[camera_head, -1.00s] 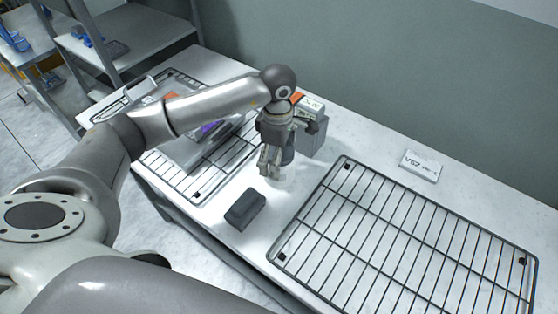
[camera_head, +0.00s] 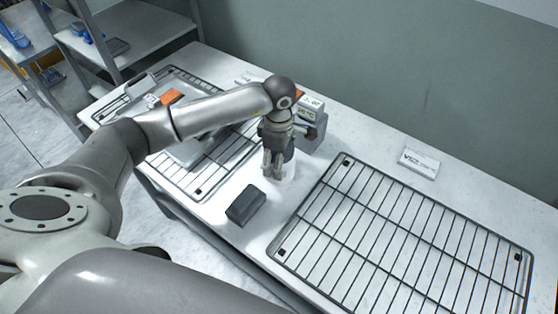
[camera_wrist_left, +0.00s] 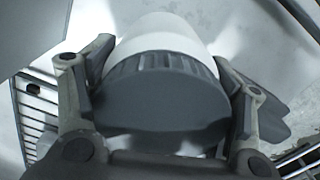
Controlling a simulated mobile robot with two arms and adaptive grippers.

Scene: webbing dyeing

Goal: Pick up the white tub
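The white tub (camera_head: 290,170) stands on the pale table just in front of the grey device, partly hidden behind my left gripper (camera_head: 273,172). In the left wrist view the tub (camera_wrist_left: 165,32) shows a white body and a dark grey ribbed lid (camera_wrist_left: 160,95). The left gripper's fingers (camera_wrist_left: 160,85) lie on both sides of it, close to its edges. I cannot tell whether they press on it. The tub appears to be at table level; its base is largely hidden. My right gripper is not in view.
A black block (camera_head: 246,205) lies in front of the tub. A wire rack (camera_head: 345,165) fills the table's right side; another rack (camera_head: 198,192) lies left, under a flat device. A grey device (camera_head: 312,135) stands behind the tub, and a label card (camera_head: 420,163) lies at the back.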

